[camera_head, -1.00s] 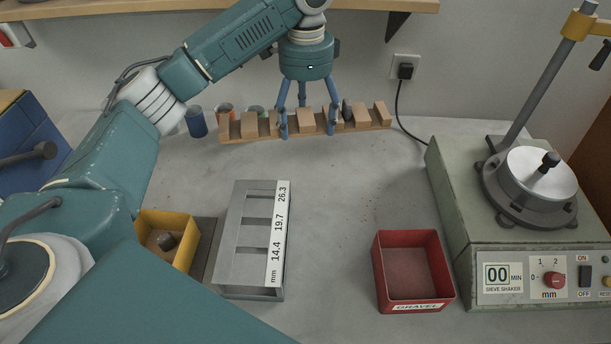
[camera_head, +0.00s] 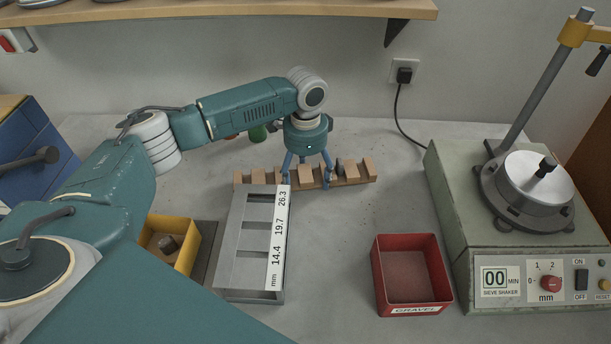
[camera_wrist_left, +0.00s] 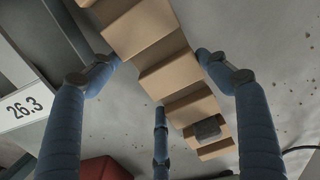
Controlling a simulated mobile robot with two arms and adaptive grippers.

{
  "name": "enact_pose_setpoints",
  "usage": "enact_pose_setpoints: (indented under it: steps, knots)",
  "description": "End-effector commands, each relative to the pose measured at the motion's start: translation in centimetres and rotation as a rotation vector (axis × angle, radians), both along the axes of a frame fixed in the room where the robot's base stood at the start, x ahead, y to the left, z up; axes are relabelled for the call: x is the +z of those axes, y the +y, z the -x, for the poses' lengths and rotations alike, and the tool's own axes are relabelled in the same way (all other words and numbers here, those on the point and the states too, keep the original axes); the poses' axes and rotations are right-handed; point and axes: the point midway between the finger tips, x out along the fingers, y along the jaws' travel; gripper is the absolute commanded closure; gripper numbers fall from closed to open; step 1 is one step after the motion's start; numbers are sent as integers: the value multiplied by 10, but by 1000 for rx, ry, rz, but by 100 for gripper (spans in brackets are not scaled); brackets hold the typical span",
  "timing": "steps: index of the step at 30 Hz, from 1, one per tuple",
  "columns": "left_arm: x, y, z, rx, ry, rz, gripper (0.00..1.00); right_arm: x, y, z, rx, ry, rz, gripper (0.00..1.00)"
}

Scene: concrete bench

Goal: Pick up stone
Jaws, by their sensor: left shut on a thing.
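A wooden rack (camera_head: 350,181) with upright blocks lies behind the grey sieve gauge. My left gripper (camera_head: 307,182) reaches down over it from above, its fingers shut on the rack. The left wrist view shows the rack (camera_wrist_left: 170,80) running between the fingers. A small dark grey stone (camera_wrist_left: 207,128) sits in a gap between blocks near the rack's end, outside the fingers; it also shows right of the gripper in the head view (camera_head: 340,167). Another grey-brown stone (camera_head: 167,243) lies in the yellow bin (camera_head: 187,262). My right gripper is not in view.
The grey slotted gauge (camera_head: 240,255) with printed sizes stands in front of the rack. A red gravel box (camera_head: 411,272) is right of centre, beside the sieve shaker (camera_head: 520,240). Bench right of the rack is clear.

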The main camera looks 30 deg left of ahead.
Motion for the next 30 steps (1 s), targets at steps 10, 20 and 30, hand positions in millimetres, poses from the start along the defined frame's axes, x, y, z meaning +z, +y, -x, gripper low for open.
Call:
enact_pose_setpoints:
  steps: [10, 20, 30]
  knots:
    - [-4, -1, -1, 0, -5, 1, 75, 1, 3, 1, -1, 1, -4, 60]
    - [-7, 0, 0, 0, -1, 0, 5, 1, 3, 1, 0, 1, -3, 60]
    - [4, 0, -1, 1, -3, 0, 5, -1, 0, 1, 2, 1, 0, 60]
